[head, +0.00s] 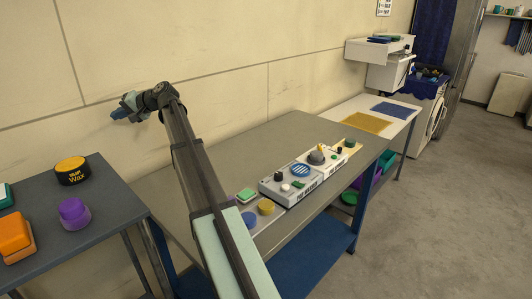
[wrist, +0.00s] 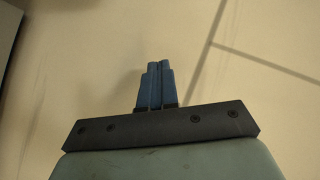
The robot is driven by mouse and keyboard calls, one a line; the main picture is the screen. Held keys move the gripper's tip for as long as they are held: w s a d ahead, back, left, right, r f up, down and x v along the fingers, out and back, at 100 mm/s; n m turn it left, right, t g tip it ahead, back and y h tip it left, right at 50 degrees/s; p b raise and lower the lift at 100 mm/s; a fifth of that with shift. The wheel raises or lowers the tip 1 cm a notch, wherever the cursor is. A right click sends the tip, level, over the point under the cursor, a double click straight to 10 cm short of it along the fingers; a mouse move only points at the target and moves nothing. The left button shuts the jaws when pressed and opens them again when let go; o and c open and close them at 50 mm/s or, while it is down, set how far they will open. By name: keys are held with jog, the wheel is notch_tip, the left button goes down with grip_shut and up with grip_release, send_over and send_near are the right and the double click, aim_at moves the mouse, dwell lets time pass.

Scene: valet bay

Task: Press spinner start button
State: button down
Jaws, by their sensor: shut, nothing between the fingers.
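My gripper (head: 116,115) is raised at the upper left of the head view, in front of the wall and well away from the bench devices. In the wrist view its blue fingers (wrist: 155,85) are together, with nothing between them and only the wall beyond. A white device (head: 283,184) with a blue striped disc (head: 300,170), a black knob (head: 279,177), a small white button (head: 285,187) and a green part (head: 299,184) stands on the grey bench. A second unit (head: 328,161) with a grey dome adjoins it. Which one is the spinner cannot be told.
The left table (head: 108,202) holds a wax tin (head: 72,170), a purple piece (head: 73,213) and an orange piece (head: 15,236). The bench's rear left is bare. My arm crosses the foreground.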

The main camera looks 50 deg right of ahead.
jog(key=s+d+f+m+h, duration=0.15)
jog(key=s+d, duration=0.25)
jog(key=d, duration=0.7)
jog(key=s+d+f+m+h, duration=0.1)
jog(key=s+d+f+h, duration=0.15)
jog(key=d, duration=0.95)
jog(key=m+g+h, duration=0.3)
jog(key=m+h, duration=0.2)
jog(key=h, duration=0.3)
send_over(336, 157)
notch_tip(336, 157, down, 8)
jog(key=shift+r, duration=0.1)
jog(key=shift+f, duration=4.4)
jog(key=shift+a+f, duration=0.1)
jog(key=shift+f, duration=0.35)
